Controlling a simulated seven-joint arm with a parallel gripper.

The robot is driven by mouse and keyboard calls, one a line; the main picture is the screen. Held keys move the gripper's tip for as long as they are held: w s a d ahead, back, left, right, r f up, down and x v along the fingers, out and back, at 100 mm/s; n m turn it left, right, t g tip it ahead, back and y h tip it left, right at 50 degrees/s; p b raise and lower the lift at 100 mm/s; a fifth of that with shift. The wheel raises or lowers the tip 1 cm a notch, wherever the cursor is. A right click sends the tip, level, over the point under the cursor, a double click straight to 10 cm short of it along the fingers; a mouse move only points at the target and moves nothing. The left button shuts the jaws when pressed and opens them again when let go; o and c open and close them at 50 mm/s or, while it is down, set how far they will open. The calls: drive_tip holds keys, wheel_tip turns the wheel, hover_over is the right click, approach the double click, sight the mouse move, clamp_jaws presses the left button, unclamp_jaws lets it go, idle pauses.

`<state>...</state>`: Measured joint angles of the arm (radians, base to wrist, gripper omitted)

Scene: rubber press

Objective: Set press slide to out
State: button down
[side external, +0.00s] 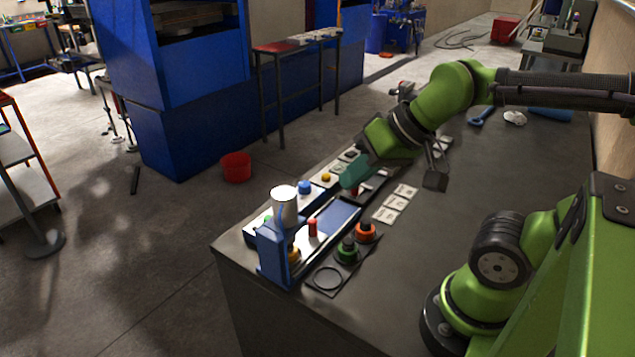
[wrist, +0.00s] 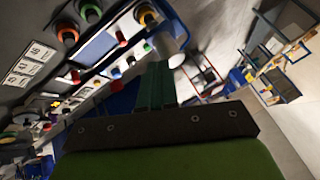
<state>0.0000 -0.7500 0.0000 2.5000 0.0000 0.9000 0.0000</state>
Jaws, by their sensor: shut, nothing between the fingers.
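The small press has a blue upright frame (side external: 272,252) and a white cylinder (side external: 285,207) at the near left corner of the dark bench. Beside it lies a flat blue plate (side external: 338,216) between dark rails, with a red post (side external: 312,228) at its press end; this looks like the slide. The wrist view also shows the blue plate (wrist: 98,47) and the white cylinder (wrist: 166,48). My gripper (side external: 347,183) has teal fingers, shut and empty, above the far end of the rails. In the wrist view its fingers (wrist: 158,70) hide part of the scene behind them.
White number cards (side external: 395,204) lie right of the rails. A green ring (side external: 347,250) and an orange ring (side external: 365,232) on posts stand at the near side. A blue button (side external: 304,187) is behind the press. The bench's right part is largely clear.

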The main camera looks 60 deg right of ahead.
drive_tip(key=c, duration=1.8)
unclamp_jaws()
drive_tip(key=shift+c, duration=0.2)
drive_tip(key=shift+o, duration=1.1)
drive_tip(key=shift+f, duration=0.1)
drive_tip(key=o, duration=0.7)
drive_tip(key=w, duration=0.1)
drive_tip(key=w+f+g, duration=0.1)
drive_tip(key=w+d+g, duration=0.1)
drive_tip(key=shift+w+f, duration=0.15)
drive_tip(key=shift+f, duration=0.25)
drive_tip(key=shift+c, duration=0.2)
drive_tip(key=n+g+h, duration=0.2)
drive_tip(key=g, duration=0.3)
hover_over(312, 220)
drive_tip(key=shift+f, duration=1.85)
wheel_tip(312, 220, down, 16)
clamp_jaws()
